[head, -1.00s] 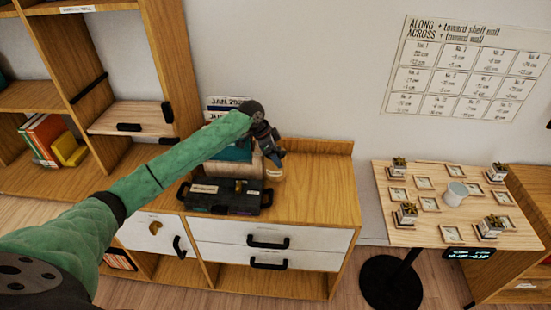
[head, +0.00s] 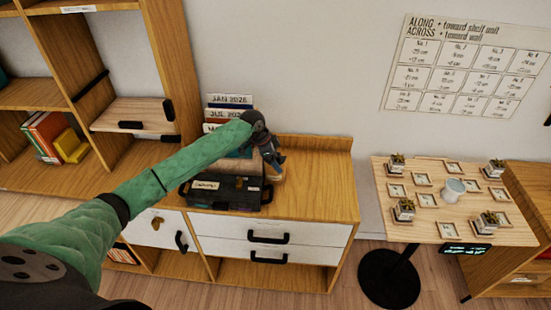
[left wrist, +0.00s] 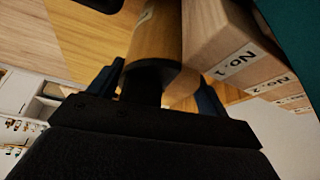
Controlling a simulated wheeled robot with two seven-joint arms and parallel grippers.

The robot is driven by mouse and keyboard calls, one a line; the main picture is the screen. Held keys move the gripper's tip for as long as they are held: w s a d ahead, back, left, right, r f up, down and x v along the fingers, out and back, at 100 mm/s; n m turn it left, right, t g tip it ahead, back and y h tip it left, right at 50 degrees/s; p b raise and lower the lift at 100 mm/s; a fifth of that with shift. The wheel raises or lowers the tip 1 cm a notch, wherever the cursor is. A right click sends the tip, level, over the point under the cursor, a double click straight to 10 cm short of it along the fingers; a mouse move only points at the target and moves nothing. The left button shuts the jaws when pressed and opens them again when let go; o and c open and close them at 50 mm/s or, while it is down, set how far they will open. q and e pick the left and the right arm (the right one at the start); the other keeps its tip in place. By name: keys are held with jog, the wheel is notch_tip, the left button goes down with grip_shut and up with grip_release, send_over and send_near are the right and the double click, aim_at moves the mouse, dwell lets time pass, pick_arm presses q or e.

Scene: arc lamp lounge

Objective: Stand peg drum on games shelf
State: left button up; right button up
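My left gripper (head: 274,163) reaches down over the wooden cabinet top, beside the dark case. In the left wrist view its two blue fingers stand apart on either side of a wooden cylinder (left wrist: 156,45) with a dark lower end, perhaps the peg drum. I see no clear contact with it. In the head view, only a small pale part of this piece (head: 278,175) shows below the fingers. The tall wooden shelf unit (head: 165,50) stands at left; I cannot read which shelf is the games shelf. My right gripper is out of view.
Wooden blocks marked with numbers (left wrist: 225,45) stand close beside the cylinder. A small table (head: 420,229) with plants and a pale cup (head: 453,188) stands at right.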

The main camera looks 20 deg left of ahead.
pick_arm(q)
jog(key=o, duration=0.3)
jog(key=shift+r, duration=0.15)
